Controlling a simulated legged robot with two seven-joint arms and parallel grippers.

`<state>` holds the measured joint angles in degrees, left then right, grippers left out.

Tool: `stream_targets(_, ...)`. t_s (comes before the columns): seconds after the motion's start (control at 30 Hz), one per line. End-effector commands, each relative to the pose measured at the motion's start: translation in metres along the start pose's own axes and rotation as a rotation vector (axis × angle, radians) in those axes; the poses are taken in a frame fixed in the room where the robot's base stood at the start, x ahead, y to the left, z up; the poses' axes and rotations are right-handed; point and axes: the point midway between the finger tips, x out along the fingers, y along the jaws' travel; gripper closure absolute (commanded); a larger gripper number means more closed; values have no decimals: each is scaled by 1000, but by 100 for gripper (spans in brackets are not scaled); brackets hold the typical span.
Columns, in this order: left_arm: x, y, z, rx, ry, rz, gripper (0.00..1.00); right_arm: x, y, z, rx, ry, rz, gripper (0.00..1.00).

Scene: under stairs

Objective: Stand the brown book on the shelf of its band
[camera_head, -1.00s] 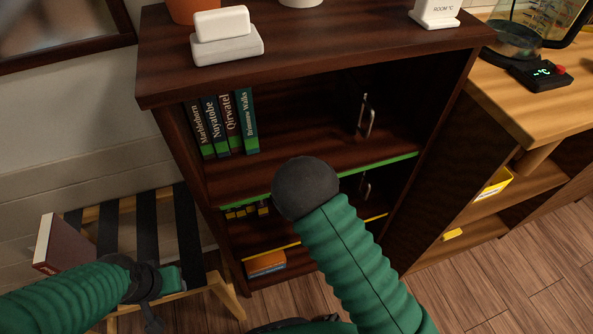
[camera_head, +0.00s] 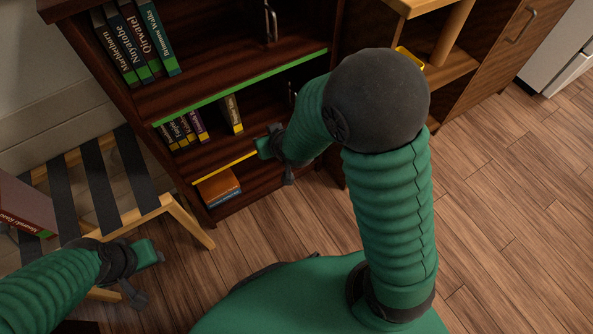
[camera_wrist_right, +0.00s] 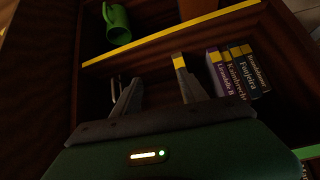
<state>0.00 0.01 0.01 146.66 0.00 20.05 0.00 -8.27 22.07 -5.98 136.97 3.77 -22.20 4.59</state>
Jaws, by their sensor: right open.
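A dull brown book with a yellow band (camera_head: 232,112) stands upright on the middle shelf, apart to the right of a short row of yellow-banded books (camera_head: 183,130). Its yellow band also shows in the right wrist view (camera_wrist_right: 179,62), beside a finger. My right gripper (camera_head: 268,150) is in front of this shelf; in the right wrist view its fingers (camera_wrist_right: 158,92) are apart, with nothing clearly held. A reddish-brown book with a green band (camera_head: 28,205) is at the left edge by the slatted rack. My left gripper (camera_head: 145,272) is near the rack; its jaw state is unclear.
Green-banded books (camera_head: 135,45) stand on the upper shelf, which has a green edge strip (camera_head: 245,85). An orange-brown and blue object (camera_head: 218,187) lies on the bottom shelf. A green mug (camera_wrist_right: 117,24) shows in the wrist view. The slatted rack (camera_head: 97,170) stands left; floor at right is clear.

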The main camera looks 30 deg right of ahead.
Motion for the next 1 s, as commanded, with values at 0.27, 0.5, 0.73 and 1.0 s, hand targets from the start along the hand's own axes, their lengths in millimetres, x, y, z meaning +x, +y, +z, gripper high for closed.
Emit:
stream_targets(0.27, 0, 0, 0, 0, 0, 0, 64, -116, 19, 104, -77, -487, -1, 49)
stream_targets(0.5, 0, 0, 0, 0, 0, 0, 64, -126, 21, 114, -85, -529, 1, 49)
stream_targets(0.73, 0, 0, 0, 0, 0, 0, 64, -125, 21, 113, -84, -527, 1, 49)
stream_targets(1.0, 0, 0, 0, 0, 0, 0, 64, -125, 20, 113, -83, -526, 1, 49)
